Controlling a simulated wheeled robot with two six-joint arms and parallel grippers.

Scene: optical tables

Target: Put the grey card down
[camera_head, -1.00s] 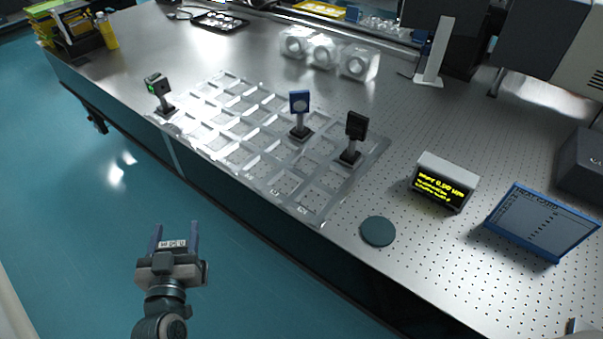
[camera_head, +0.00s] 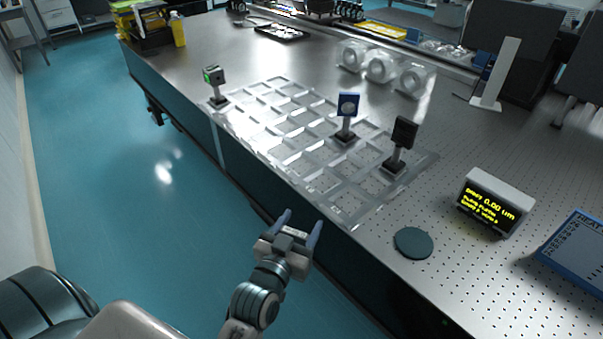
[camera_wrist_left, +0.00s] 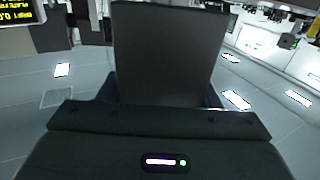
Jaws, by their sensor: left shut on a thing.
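My left gripper (camera_head: 301,220) is beside the near edge of the optical table, in front of the clear grid tray (camera_head: 352,212). In the left wrist view a dark grey, flat, rectangular card (camera_wrist_left: 165,50) stands up between the fingers, and the gripper is shut on it. In the head view I cannot clearly make out the card between the fingers. My right gripper is not in view.
On the tray stand a small post with a green-lit face (camera_head: 214,80), a blue-faced mount (camera_head: 347,108) and a black mount (camera_head: 402,138). Right of it are a dark round disc (camera_head: 413,243), a yellow-text display (camera_head: 492,203) and a blue-framed panel (camera_head: 580,255).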

